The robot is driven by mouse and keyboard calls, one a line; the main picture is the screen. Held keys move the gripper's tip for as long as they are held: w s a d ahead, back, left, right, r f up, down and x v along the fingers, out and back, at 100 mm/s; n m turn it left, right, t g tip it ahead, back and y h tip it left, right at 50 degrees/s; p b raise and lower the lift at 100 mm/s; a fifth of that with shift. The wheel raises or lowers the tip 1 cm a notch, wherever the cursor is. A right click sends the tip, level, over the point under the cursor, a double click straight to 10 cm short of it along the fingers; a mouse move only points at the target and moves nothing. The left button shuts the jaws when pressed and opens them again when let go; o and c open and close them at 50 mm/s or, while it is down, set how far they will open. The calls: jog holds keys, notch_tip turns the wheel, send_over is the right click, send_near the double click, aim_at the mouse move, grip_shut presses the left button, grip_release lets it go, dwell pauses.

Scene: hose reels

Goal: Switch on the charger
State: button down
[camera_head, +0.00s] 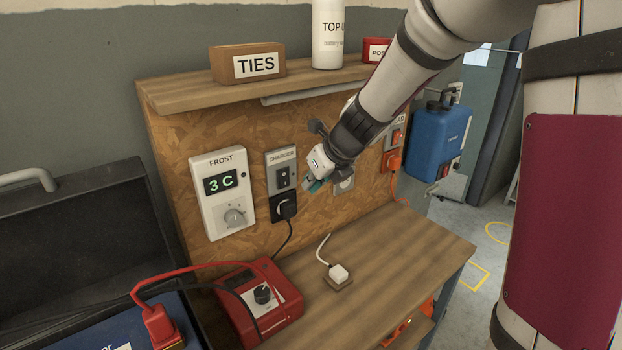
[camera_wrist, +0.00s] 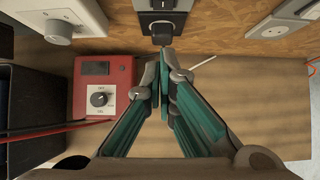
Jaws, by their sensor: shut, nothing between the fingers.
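The grey switch plate labelled CHARGER (camera_head: 280,158) is on the chipboard panel, with a dark rocker switch (camera_head: 283,177) and a black plug (camera_head: 286,208) in the socket below. A cable drops from the plug toward the red charger box (camera_head: 262,305) with its black knob, on the bench. My gripper (camera_head: 312,187) is shut and empty, in front of the board just right of the plate, apart from the switch.
A FROST thermostat (camera_head: 223,194) reading 3 C is left of the plate. Another socket (camera_head: 344,184) is right of my gripper, and an orange plug (camera_head: 392,160) is further right. A white plug (camera_head: 339,274) lies on the bench. A shelf (camera_head: 190,92) overhangs the board, holding a TIES box (camera_head: 247,63).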

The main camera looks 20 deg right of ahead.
aim_at(284, 179)
jog(key=w+a+f, duration=0.2)
jog(key=w+f, duration=0.3)
jog(key=w, duration=0.2)
jog(key=shift+w+a+f, duration=0.15)
jog(key=shift+w+a+f, duration=0.15)
jog(key=shift+w, duration=0.15)
jog(key=shift+r, duration=0.2)
dwell(0.3)
jog(key=shift+r+p, duration=0.65)
jog(key=shift+p, duration=0.15)
